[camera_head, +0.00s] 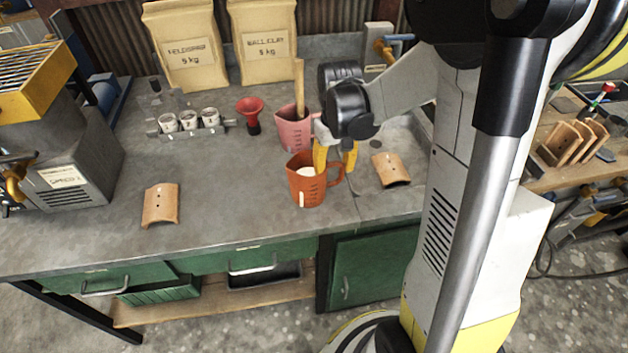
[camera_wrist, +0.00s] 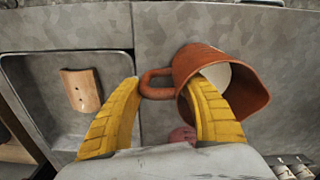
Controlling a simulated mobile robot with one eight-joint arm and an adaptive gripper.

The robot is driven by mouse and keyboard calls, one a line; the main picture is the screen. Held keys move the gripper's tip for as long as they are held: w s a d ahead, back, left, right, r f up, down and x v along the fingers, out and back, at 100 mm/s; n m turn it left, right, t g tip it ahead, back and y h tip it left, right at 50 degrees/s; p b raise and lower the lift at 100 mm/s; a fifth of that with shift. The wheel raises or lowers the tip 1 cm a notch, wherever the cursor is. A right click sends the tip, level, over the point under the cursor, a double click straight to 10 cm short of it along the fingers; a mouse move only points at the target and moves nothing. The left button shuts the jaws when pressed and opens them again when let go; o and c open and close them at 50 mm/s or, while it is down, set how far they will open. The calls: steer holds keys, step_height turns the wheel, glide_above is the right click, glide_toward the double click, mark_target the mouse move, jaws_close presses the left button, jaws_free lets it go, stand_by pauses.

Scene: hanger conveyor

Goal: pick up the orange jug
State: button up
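The orange jug (camera_head: 306,190) stands upright on the grey workbench, with pale contents visible in its mouth and its handle to the right. In the wrist view the orange jug (camera_wrist: 258,100) is at the upper right, its handle reaching left. My gripper (camera_head: 335,168) is at the jug's handle side, pointing down. In the wrist view my gripper (camera_wrist: 164,80) is open, with the handle between its yellow fingers. One finger overlaps the jug's mouth and the other is beyond the handle's outer side. I cannot tell whether either finger touches the jug.
A pink jug (camera_head: 291,132) stands just behind, holding a wooden handle. A red funnel (camera_head: 250,108) and small white cups (camera_head: 190,121) are farther left. Curved terracotta tiles lie right (camera_head: 390,169) and left (camera_head: 160,205). Two paper sacks (camera_head: 187,50) stand at the back. The bench front is clear.

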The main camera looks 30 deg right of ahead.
steer(key=c, duration=0.4)
